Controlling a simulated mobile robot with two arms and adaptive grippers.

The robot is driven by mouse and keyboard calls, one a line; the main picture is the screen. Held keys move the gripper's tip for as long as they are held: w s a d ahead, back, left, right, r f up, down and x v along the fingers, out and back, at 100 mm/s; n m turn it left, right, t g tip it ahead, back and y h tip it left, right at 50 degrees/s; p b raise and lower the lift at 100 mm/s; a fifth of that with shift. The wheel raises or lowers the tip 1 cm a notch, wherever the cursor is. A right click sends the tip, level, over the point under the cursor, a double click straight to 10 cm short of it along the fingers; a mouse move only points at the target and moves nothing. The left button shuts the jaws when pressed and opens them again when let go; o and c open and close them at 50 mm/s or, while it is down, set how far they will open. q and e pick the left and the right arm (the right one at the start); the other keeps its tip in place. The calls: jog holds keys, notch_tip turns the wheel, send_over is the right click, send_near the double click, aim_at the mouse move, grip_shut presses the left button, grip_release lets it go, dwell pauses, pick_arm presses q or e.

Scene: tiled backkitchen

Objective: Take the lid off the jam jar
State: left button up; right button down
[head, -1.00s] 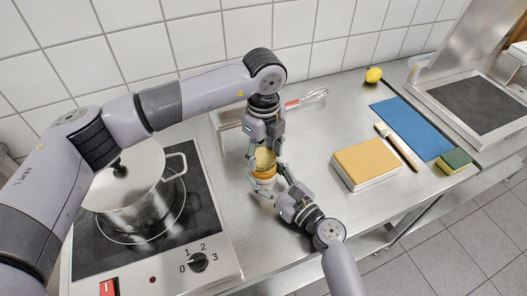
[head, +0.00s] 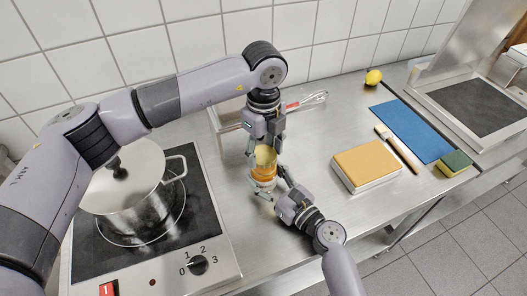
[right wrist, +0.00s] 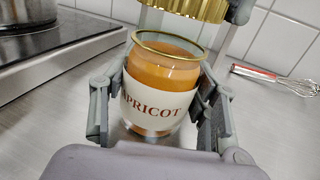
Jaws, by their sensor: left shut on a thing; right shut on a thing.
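The jam jar (right wrist: 160,85), a glass jar of orange jam with a white "APRICOT" label, has its rim bare in the right wrist view. It also shows in the head view (head: 263,181). My right gripper (head: 266,184) is shut around the jar's sides. The gold ridged lid (right wrist: 186,8) is above the rim, apart from it, cut by the top edge of the right wrist view; it also shows in the head view (head: 265,156). My left gripper (head: 264,152) points down and is shut on the lid. I cannot tell whether the jar touches the counter.
A hob (head: 215,232) with a lidded pot (head: 125,200) stands to the left. A whisk (head: 308,100) and a tray (head: 228,122) lie behind.

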aim_at(264, 154)
pick_arm(q)
jog(key=shift+r, duration=0.2)
pick_arm(e)
jog(key=shift+f, duration=0.1)
pick_arm(q)
jog(key=shift+r, duration=2)
pick_arm(e)
jog(key=c, duration=0.5)
grip_release()
